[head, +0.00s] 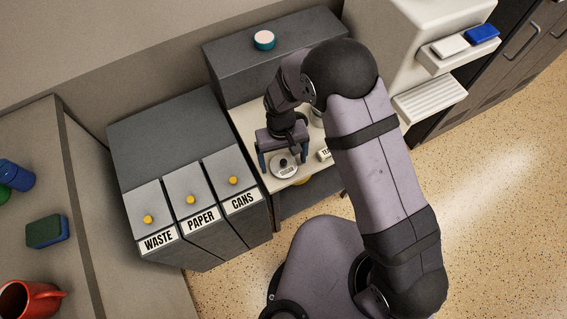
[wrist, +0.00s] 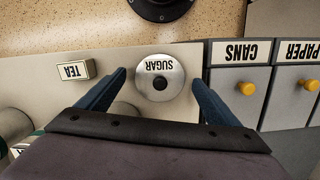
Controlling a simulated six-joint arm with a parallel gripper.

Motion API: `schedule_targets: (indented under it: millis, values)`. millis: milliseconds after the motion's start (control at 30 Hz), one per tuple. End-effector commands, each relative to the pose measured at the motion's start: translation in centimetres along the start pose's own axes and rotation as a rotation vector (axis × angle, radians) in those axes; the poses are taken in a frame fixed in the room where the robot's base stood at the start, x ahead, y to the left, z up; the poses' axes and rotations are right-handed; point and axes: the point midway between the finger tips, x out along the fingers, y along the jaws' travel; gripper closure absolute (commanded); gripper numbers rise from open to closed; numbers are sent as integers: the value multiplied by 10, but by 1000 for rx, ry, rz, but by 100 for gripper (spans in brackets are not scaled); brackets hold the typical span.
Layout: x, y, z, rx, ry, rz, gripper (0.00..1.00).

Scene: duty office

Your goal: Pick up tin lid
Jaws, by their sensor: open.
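The tin lid (head: 284,168) is a round silver disc with a dark knob and a label reading SUGAR. It lies flat on the light shelf top, near its front edge. In the wrist view the lid (wrist: 160,78) is centred ahead of my gripper (wrist: 157,75), its label upside down. My gripper (head: 281,160) is open, pointing down over the lid, with one blue finger to each side of it. The fingers look apart from the lid; their exact height above it cannot be told.
A TEA label block (wrist: 76,69) stands beside the lid. The WASTE, PAPER and CANS bins (head: 190,200) with yellow knobs stand to the left in the head view. A grey box (head: 235,75) with a teal-and-white round item (head: 264,40) stands behind. Pale cylinders (wrist: 12,125) stand near my gripper.

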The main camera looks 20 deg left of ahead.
Motion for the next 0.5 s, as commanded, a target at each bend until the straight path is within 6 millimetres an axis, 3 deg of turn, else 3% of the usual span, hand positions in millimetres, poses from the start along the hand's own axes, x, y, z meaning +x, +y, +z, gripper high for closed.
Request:
schedule_targets:
  millis: [67,100,267,500]
  values:
    - [0,0,0,0,0,0,14]
    - [0,0,0,0,0,0,19]
    - [0,0,0,0,0,0,57]
    - [-1,0,0,0,0,0,58]
